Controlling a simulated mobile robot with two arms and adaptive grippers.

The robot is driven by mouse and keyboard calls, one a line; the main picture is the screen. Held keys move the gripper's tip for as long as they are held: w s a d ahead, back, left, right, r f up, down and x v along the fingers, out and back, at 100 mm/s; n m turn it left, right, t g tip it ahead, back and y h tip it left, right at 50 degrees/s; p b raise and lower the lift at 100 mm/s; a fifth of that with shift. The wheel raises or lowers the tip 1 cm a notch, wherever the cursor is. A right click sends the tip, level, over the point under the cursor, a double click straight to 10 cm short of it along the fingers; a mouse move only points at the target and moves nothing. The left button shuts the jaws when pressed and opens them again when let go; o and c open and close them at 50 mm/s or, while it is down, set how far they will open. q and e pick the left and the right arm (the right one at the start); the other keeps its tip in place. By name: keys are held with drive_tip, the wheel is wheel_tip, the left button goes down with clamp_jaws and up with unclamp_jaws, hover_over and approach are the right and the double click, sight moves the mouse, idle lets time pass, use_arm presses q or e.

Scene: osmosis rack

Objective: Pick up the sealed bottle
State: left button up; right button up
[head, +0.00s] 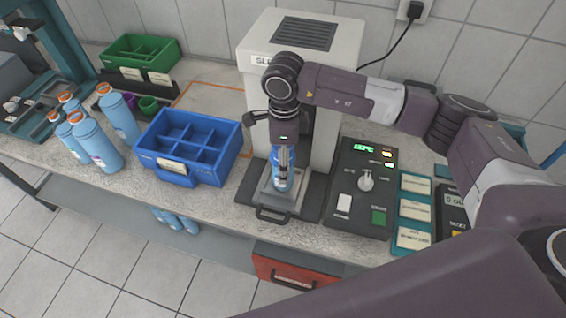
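A blue bottle (279,183) stands in the metal holder of the white sealing machine (252,52), whose label is partly hidden by my arm. Its top and neck are hidden by my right gripper (283,160). My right gripper points down at the bottle from above, with one finger in front of the bottle's upper part. Whether the fingers are closed on it cannot be told from this view. My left gripper is not in view.
A control panel (345,178) with a knob and lit display stands right of the machine. A blue divided crate (221,176) is to its left. Several blue bottles (97,147) with orange caps stand farther left. A green crate (158,47) is behind. A red drawer (270,268) is below.

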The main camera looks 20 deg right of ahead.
drive_tip(key=shift+f, duration=0.4)
drive_tip(key=shift+c, duration=0.6)
drive_tip(key=shift+r, duration=0.1)
drive_tip(key=c, duration=1.4)
drive_tip(key=shift+c, duration=0.2)
